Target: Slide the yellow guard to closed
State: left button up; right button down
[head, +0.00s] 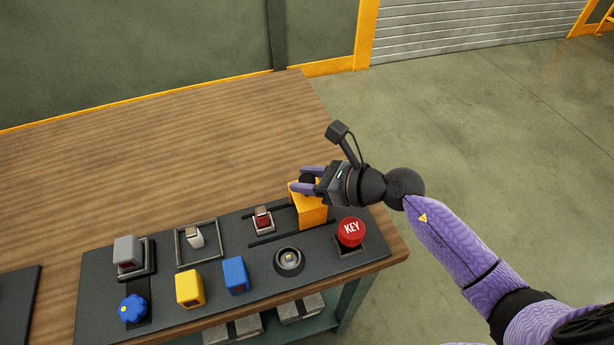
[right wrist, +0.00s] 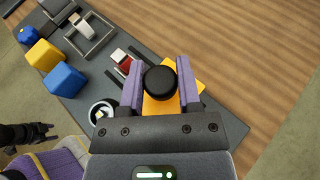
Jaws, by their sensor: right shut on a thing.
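The yellow guard (head: 311,212) is an orange-yellow cover at the right end of two dark rails on the panel. A round black knob (right wrist: 160,80) stands on top of it. My right gripper (head: 306,179) comes in from the right, its purple fingers shut on the knob, one on each side. The red rocker switch (head: 263,219) in its pale frame sits between the rails, left of the guard and uncovered. The guard also shows under the fingers in the right wrist view (right wrist: 160,106), partly hidden by them.
The wooden table (head: 180,150) behind is clear.

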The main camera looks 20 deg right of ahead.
jog(key=shift+a, duration=0.15)
jog(key=a+p, duration=0.2)
jog(key=a, duration=0.2)
jog(key=a+p, duration=0.3)
jog(key=a, duration=0.1)
jog(key=shift+s+a+r, duration=0.15)
jog(key=shift+a, duration=0.3)
jog(key=shift+f, duration=0.2)
jog(key=c, duration=0.7)
grip_release()
jog(key=o, duration=0.4)
jog(key=shift+a, duration=0.2)
jog(key=shift+d, duration=0.1)
